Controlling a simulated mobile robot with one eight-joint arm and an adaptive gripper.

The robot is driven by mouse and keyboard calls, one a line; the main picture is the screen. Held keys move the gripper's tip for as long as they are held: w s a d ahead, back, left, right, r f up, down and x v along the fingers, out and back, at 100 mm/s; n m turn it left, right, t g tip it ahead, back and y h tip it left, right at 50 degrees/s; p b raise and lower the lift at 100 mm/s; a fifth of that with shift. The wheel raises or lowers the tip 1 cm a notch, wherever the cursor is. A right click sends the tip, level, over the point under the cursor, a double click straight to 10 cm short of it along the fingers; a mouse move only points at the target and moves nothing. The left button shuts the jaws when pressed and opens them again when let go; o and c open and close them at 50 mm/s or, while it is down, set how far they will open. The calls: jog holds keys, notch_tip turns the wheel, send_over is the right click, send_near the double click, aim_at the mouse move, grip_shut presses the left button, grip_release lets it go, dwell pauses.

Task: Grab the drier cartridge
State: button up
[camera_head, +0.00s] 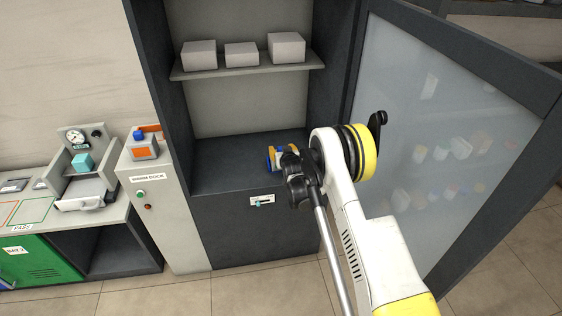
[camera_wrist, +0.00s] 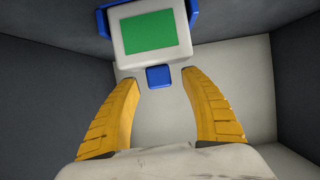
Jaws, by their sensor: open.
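A white block with a green face and blue side and lower parts, likely the drier cartridge (camera_wrist: 150,36), fills the upper middle of the wrist view. A small blue tab (camera_wrist: 158,77) sticks out from its near edge. My gripper (camera_wrist: 159,82) is open, its two yellow fingers on either side of the tab with visible gaps. In the head view my gripper (camera_head: 284,161) reaches into the lower cabinet bay. Blue parts show there by the yellow fingers, but my wrist hides most of the cartridge.
The cabinet's shelf (camera_head: 245,72) above holds three grey boxes. The glass door (camera_head: 450,140) stands open at right, close to my arm. A dock unit (camera_head: 160,200) with an orange-fronted box (camera_head: 143,148) and a bench with a gauge device (camera_head: 80,160) stand at left.

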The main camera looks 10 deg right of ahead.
grip_shut()
